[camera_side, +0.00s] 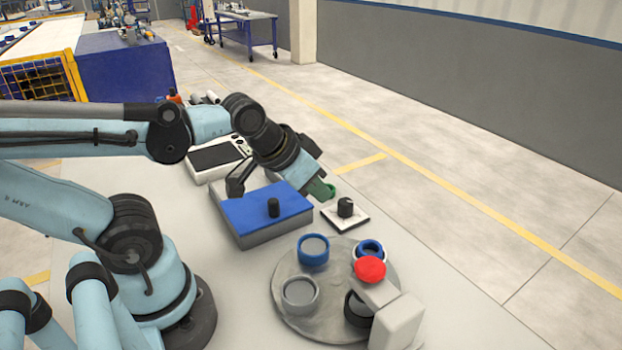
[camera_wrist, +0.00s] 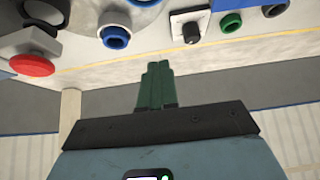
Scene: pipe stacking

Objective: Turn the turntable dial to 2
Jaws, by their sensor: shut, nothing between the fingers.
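The dial is a black knob (camera_side: 345,207) on a small white square plate (camera_side: 359,220), behind the turntable. In the wrist view the knob (camera_wrist: 191,33) shows at the top, right of my fingertips. The turntable (camera_side: 330,284) is a round grey disc carrying several pipe rings: a blue ring (camera_side: 313,250), a grey ring (camera_side: 300,294), a black ring and another blue one. My gripper (camera_side: 320,189) has green fingers, shut and empty, tilted down, a little left of the knob and apart from it in the side view. The fingers (camera_wrist: 157,70) lie together in the wrist view. Dial marks are too small to read.
A red button (camera_side: 370,269) sits on a grey box at the turntable's right edge. A blue-topped box (camera_side: 262,215) with a black knob stands left of the dial. A white device (camera_side: 218,158) is behind it. A green ring (camera_wrist: 230,23) lies near the dial.

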